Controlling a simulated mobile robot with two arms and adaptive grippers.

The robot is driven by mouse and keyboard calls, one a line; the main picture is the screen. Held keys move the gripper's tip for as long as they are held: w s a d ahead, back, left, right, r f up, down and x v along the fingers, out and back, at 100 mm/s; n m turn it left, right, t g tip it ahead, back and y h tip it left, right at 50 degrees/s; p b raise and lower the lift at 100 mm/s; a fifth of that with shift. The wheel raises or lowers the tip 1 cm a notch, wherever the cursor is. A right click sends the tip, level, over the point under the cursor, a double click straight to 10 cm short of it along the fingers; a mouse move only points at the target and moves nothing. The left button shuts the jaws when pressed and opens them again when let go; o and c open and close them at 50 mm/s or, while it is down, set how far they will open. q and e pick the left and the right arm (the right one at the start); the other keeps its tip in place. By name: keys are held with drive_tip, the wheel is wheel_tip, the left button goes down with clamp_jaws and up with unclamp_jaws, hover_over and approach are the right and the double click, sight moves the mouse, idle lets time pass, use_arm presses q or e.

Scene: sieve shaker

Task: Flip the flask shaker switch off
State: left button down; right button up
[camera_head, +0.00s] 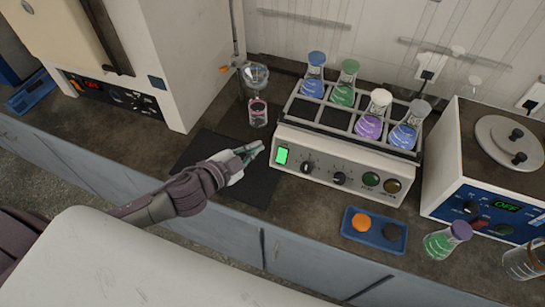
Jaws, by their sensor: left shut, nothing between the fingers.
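The flask shaker (325,148) stands on the dark counter, with a rack on top holding several stoppered flasks of blue, green and purple liquid. Its front panel has a lit green screen or switch (282,156) at the left, two black knobs (307,167), a green button (371,179) and a dark amber button (393,186). I cannot tell which part is the power switch. My left gripper (259,149) is shut and empty, just left of the panel near the green part; contact cannot be made out. My right gripper is not in view.
A blue tray (348,229) with an orange and a dark disc lies in front of the shaker. A green flask (440,243) and a beaker (522,262) stand at right. A device reading OFF (478,190) is far right; an oven (185,70) is at left.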

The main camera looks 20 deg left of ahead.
sight(284, 161)
use_arm(q)
drive_tip(key=s+a+m+g+h, duration=0.1)
drive_tip(key=m+g, duration=0.1)
drive_tip(key=m, duration=0.1)
drive_tip(key=s+a+m+g+h, duration=0.1)
drive_tip(key=s+m+g+h, duration=0.1)
drive_tip(key=m, duration=0.1)
drive_tip(key=s+a+m+g+h, duration=0.1)
drive_tip(key=m+g+h, duration=0.1)
drive_tip(key=m+g, duration=0.1)
drive_tip(key=shift+s+a+m, duration=0.2)
drive_tip(key=shift+s+m, duration=0.2)
drive_tip(key=shift+m, duration=0.2)
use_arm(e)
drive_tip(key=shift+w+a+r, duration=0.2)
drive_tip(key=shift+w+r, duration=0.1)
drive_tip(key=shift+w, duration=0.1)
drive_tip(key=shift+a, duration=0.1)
